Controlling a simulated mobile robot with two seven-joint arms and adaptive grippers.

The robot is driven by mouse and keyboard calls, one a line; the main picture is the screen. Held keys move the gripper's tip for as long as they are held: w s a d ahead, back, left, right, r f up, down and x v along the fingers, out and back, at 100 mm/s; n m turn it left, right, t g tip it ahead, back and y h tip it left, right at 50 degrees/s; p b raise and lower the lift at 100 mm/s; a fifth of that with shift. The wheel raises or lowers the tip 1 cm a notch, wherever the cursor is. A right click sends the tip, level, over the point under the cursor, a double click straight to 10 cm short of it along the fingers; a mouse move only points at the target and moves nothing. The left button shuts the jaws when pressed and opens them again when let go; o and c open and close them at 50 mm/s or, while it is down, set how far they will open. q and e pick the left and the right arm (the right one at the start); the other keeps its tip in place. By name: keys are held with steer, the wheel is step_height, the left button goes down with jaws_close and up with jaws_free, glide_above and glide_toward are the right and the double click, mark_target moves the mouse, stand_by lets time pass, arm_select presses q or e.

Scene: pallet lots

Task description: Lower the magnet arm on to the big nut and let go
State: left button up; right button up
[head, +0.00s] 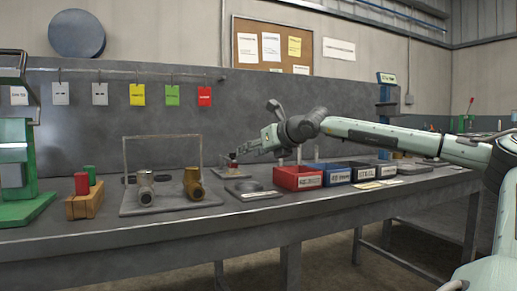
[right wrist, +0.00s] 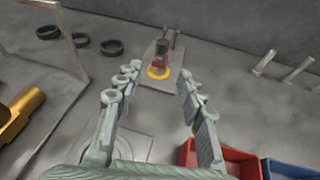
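A small fixture with a red and dark upright part (right wrist: 161,60) stands on a grey plate in the right wrist view. A yellow ring (right wrist: 158,73) is around its foot. I take the upright part as the magnet arm; I cannot make out a nut clearly. In the head view the fixture's red part (head: 232,164) is small and partly hidden by my right gripper (head: 247,152). In the right wrist view my right gripper (right wrist: 153,80) is open, fingers wide apart and empty, with the fixture beyond the fingertips. My left gripper is not in view.
A red bin (head: 298,178) and a blue bin (head: 332,174) stand right of the fixture. A flat plate with a dark disc (head: 250,187) lies in front. Brass and grey fittings stand on a framed plate (head: 170,208). Dark rings (right wrist: 80,40) lie at the back.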

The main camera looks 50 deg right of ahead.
steer(key=shift+v, duration=1.6)
